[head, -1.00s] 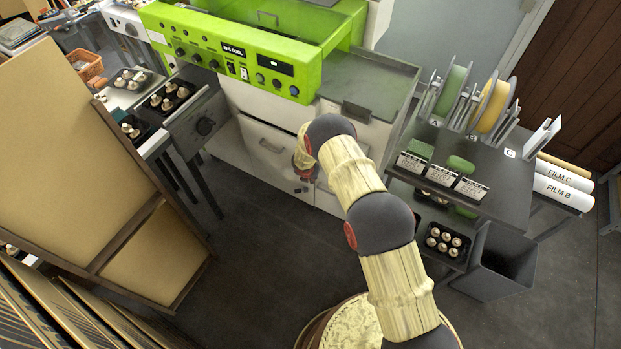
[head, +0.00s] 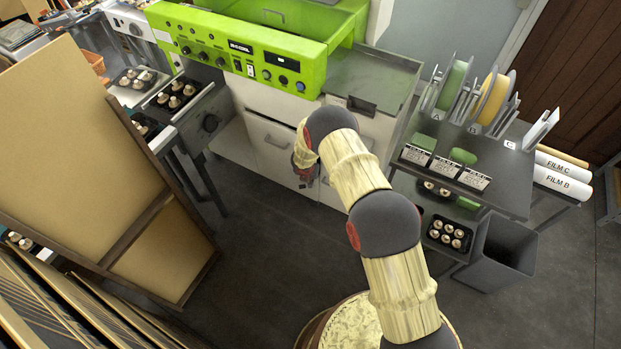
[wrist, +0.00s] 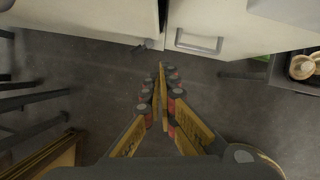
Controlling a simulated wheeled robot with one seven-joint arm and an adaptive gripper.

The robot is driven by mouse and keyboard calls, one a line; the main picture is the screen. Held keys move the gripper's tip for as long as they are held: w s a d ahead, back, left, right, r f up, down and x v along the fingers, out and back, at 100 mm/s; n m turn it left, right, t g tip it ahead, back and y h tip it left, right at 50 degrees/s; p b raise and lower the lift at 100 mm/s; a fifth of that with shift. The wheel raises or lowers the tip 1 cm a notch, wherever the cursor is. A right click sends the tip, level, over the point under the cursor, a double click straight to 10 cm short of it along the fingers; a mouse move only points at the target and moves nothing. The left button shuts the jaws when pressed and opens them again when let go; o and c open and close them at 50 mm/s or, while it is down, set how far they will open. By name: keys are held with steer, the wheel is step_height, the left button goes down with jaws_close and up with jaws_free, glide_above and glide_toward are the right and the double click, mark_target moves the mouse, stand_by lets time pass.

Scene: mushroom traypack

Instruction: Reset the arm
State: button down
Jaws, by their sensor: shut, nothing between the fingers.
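My gripper (wrist: 161,68) is shut and empty in the wrist view, its two fingertips meeting over the dark floor. In the head view my gripper (head: 306,182) hangs low in front of the white cabinet doors (head: 273,150), partly hidden by my own arm. My arm arches forward from my base and bends down at its end. The fingers appear apart from the cabinet, and I see nothing held in them.
A green machine (head: 235,45) stands above the cabinets. A dark side table (head: 500,195) with film rolls is at right, above a mushroom tray (head: 449,236) and beside a grey bin (head: 497,255). A wooden-framed panel (head: 70,120) stands left. The middle floor (head: 270,250) is clear.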

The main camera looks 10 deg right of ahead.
steer(key=p+v, duration=0.1)
steer(key=v, duration=0.5)
steer(key=shift+a+p, duration=0.3)
steer(key=shift+a, duration=0.05)
steer(key=shift+w+r, duration=0.1)
